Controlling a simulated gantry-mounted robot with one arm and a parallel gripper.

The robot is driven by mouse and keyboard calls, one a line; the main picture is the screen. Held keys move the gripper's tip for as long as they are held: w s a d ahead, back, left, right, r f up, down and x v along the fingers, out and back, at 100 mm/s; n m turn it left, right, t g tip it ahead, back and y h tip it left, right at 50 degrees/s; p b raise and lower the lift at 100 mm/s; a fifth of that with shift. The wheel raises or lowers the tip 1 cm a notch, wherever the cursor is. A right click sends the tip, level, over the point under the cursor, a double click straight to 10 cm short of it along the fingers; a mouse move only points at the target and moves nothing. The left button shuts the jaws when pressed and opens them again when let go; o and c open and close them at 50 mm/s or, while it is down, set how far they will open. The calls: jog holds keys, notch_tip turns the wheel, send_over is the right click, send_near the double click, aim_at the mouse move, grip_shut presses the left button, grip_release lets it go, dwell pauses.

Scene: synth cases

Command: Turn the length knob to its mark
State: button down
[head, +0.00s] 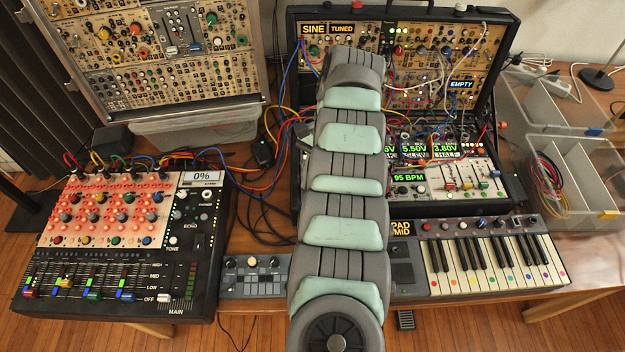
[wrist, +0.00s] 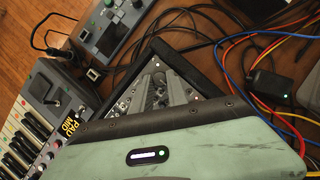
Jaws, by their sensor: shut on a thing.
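My arm crosses the middle of the head view and hides the lower left part of the black synth case (head: 507,95), as well as my gripper. In the wrist view, grey ribbed parts of my gripper (wrist: 155,94) show past the green shell, low over a pale panel inside the black case frame (wrist: 192,64). I cannot read how far the knob is turned.
A mixer (head: 205,262) stands at left and a keyboard (head: 490,262) at right, with a small grey box (head: 253,276) between. Patch cables (wrist: 235,75) hang beside the case. A second synth case (head: 165,85) stands at back left. Clear bins (head: 560,150) stand at right.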

jog(key=c, duration=1.6)
grip_release()
notch_tip(320, 180, up, 20)
jog(key=p, duration=1.6)
